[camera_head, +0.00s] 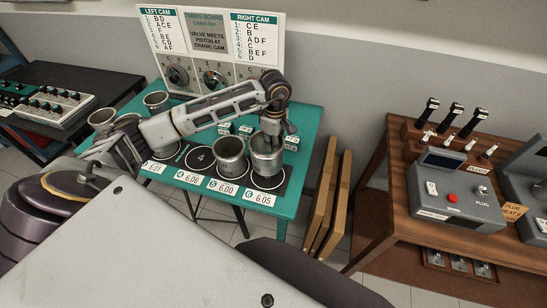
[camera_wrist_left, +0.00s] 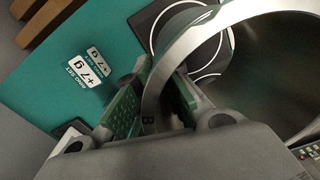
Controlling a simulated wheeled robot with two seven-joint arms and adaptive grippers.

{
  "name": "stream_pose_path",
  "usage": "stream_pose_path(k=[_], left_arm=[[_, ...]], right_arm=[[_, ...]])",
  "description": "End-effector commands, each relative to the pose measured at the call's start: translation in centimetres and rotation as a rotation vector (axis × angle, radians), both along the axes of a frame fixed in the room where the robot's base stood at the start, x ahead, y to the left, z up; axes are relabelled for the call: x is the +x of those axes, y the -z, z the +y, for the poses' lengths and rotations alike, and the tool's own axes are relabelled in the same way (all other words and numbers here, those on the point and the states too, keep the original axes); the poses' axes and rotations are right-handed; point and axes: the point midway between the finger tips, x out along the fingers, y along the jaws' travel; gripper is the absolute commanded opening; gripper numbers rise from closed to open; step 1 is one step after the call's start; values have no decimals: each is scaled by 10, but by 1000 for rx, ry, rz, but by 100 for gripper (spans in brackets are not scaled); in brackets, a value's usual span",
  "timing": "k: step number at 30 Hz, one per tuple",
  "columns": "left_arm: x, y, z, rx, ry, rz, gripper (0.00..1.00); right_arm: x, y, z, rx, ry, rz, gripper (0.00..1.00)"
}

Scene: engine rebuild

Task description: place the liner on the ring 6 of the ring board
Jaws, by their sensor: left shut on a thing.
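A grey metal liner (camera_head: 266,158) is in my left gripper (camera_head: 276,138), at the right end of the teal ring board (camera_head: 308,128). It is upright over the dark ring pad labelled 6.05. I cannot tell whether its base touches the board. In the left wrist view the green finger pads of my left gripper (camera_wrist_left: 155,100) are shut across the wall of the liner (camera_wrist_left: 222,28), where a letter B shows. The liner hides part of the pad. My right gripper is not in view.
A second liner (camera_head: 230,158) stands close on the left, on the pad labelled 6.00. The pad marked 4 (camera_head: 200,158) is bare. More liners (camera_head: 155,101) stand at the board's left side. A timing board (camera_head: 210,50) rises behind. Wooden frames (camera_head: 325,200) lean beside the right edge.

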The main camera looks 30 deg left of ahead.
Motion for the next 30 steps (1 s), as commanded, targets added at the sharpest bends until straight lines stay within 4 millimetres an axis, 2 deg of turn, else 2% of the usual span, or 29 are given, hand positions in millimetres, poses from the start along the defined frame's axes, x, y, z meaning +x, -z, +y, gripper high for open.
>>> stream_pose_path(k=[7, 20, 30], left_arm=[[0, 23, 0, 0, -1, -1, 0], [0, 28, 0, 0, -1, -1, 0], [0, 58, 0, 1, -2, 0, 0]], right_arm=[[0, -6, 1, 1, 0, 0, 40], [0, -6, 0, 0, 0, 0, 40], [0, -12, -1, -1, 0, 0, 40]])
